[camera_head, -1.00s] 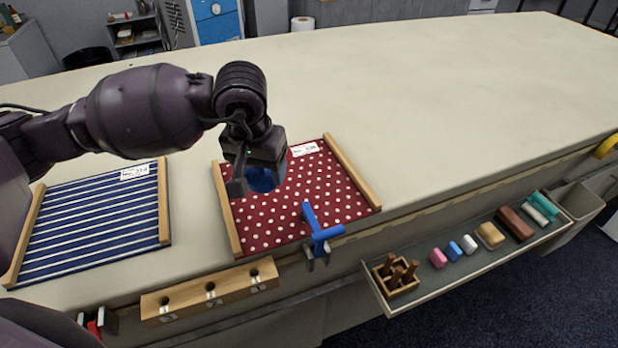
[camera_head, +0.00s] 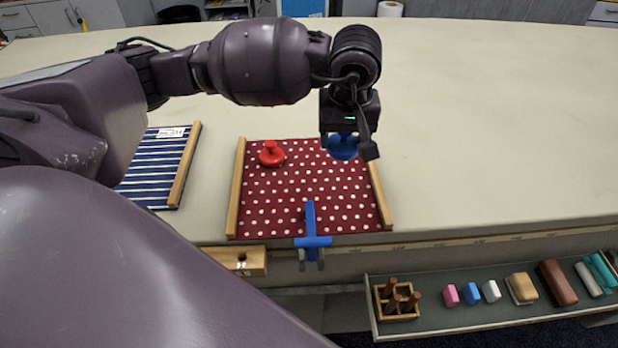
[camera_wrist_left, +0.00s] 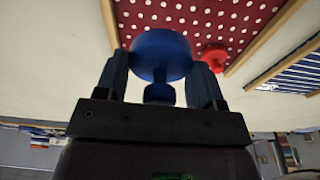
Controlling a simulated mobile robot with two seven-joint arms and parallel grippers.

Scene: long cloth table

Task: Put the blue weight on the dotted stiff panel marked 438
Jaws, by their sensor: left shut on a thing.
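The blue weight (camera_head: 342,148) is held in my left gripper (camera_head: 349,138), above the far right part of the dotted panel. In the left wrist view the blue weight (camera_wrist_left: 160,56) sits between the two fingers (camera_wrist_left: 160,85) with its knob toward the palm. The dotted panel (camera_head: 290,205) is dark red with white dots and wooden side rails. Its number tag is hidden now behind my arm and gripper. A red weight (camera_head: 271,154) stands on its far left part; it also shows in the left wrist view (camera_wrist_left: 214,57). My right gripper is not in view.
A blue clamp (camera_head: 312,238) grips the table's front edge at the panel. A blue striped panel (camera_head: 155,172) lies to the left. A wooden block with holes (camera_head: 240,261) is at the front edge. A tray (camera_head: 450,322) with several small items hangs in front. The table behind is clear.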

